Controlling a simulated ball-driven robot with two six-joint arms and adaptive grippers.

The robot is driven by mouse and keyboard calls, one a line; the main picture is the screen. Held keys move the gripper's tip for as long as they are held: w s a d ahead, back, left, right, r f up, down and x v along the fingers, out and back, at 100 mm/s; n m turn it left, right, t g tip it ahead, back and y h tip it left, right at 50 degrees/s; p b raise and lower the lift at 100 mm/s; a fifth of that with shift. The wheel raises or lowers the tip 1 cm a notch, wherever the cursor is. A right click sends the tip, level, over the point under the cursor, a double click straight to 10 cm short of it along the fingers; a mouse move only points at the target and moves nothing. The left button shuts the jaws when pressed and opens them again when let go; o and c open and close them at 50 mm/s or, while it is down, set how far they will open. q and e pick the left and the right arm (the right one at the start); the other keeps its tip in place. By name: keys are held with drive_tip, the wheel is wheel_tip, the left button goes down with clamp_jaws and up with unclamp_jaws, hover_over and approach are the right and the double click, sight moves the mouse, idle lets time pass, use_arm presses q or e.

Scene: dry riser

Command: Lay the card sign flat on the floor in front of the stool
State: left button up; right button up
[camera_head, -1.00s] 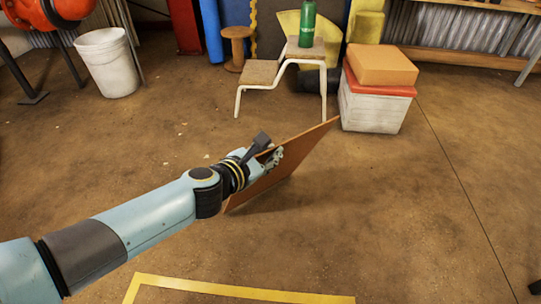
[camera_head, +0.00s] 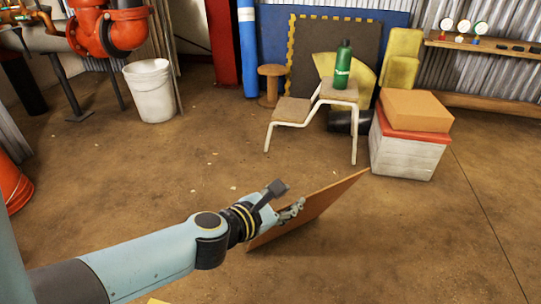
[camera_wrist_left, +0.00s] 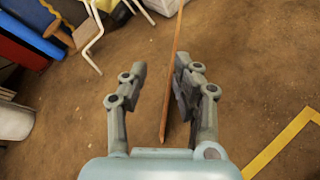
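The card sign (camera_head: 328,203) is a thin brown panel, tilted, low over the floor in front of the stool. I cannot tell whether its lower edge touches the floor. In the left wrist view the card (camera_wrist_left: 174,75) shows edge-on between the fingers. My left gripper (camera_head: 291,210) is at the card's near left part. Its fingers (camera_wrist_left: 161,65) stand apart, with a gap between the left finger and the card; the card is close to the right finger. The two-step stool (camera_head: 291,111) with white legs stands beyond the card. My right gripper is out of view.
A green bottle (camera_head: 344,64) stands on the stool's upper step. A white crate (camera_head: 402,158) with a red lid and an orange-brown box (camera_head: 417,110) stands right of the stool. A white bucket (camera_head: 150,92) is at left. Floor between card and stool is clear.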

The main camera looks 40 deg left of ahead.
use_arm(q)
drive_tip(key=s+d+r+m+g+h+b, duration=0.1)
drive_tip(key=s+d+r+m+h, duration=0.1)
drive_tip(key=s+d+m, duration=0.35)
drive_tip(key=s+d+r+m+g+h, duration=0.1)
drive_tip(key=s+d+m+h, duration=0.1)
drive_tip(key=s+m, duration=0.65)
drive_tip(key=s+a+f+m+g+y, duration=0.2)
drive_tip(key=s+m+g, duration=0.2)
drive_tip(key=m, duration=1.4)
drive_tip(key=shift+s+a+f+y, duration=0.3)
drive_tip(key=shift+s+a+y, duration=0.1)
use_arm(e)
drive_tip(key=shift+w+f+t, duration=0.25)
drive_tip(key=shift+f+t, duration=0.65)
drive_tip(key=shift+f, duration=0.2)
